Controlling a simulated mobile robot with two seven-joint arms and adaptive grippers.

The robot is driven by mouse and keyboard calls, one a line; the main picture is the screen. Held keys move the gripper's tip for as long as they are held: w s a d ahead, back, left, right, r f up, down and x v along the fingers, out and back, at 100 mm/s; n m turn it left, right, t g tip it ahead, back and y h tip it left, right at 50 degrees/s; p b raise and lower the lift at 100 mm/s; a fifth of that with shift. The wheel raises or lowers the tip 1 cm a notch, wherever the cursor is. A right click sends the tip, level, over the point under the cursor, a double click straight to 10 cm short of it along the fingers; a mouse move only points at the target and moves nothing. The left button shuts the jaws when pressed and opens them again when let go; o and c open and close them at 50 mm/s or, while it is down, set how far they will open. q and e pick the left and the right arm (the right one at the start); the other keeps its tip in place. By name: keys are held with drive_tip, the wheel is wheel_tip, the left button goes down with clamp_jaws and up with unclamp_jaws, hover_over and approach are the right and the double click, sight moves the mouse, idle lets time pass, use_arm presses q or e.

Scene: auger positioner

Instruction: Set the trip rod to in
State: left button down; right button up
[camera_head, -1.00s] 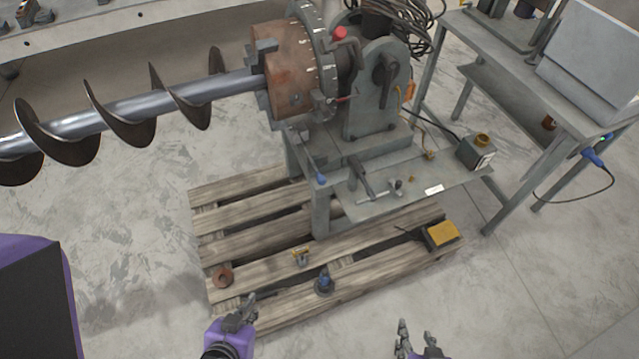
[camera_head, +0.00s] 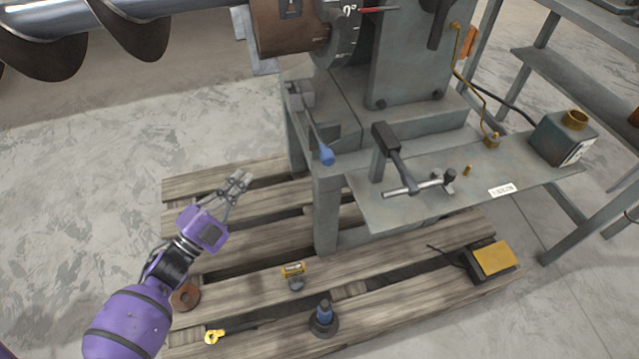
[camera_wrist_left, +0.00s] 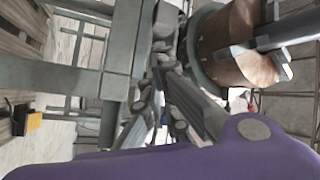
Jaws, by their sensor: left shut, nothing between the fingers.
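A slim rod with a blue knob (camera_head: 321,145) sticks out from a grey block on the corner of the machine's grey bench, slanting down towards me. It is the part that best fits the trip rod, though no label shows. My left gripper (camera_head: 240,182) is shut and empty, above the pallet to the left of the bench leg, apart from the rod. Its fingers (camera_wrist_left: 168,75) also fill the middle of the left wrist view, where I cannot make out the blue knob. My right gripper is out of view.
A T-handled clamp (camera_head: 414,186) and an oil can (camera_head: 562,138) stand on the bench shelf. The rusty drum (camera_head: 283,28) and auger are above.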

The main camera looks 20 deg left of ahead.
use_arm(q)
drive_tip(key=d+m+h+b, duration=0.1)
drive_tip(key=m+h, duration=0.3)
drive_tip(key=m+g+h, duration=0.6)
drive_tip(key=m+h, duration=0.2)
drive_tip(key=m, duration=0.1)
approach(333, 160)
drive_tip(key=x, duration=0.4)
drive_tip(key=shift+w+a+r+p, duration=0.15)
drive_tip(key=shift+w+r+p, duration=0.2)
drive_tip(key=shift+w+r, duration=0.15)
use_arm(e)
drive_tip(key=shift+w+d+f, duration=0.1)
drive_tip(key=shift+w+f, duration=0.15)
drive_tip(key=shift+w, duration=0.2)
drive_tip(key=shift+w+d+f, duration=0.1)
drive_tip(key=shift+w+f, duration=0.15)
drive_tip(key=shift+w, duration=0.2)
use_arm(q)
drive_tip(key=shift+w, duration=0.1)
drive_tip(key=w+d, duration=0.2)
drive_tip(key=d, duration=0.1)
drive_tip(key=w+d, duration=0.1)
drive_tip(key=shift+d, duration=0.25)
drive_tip(key=shift+s, duration=0.1)
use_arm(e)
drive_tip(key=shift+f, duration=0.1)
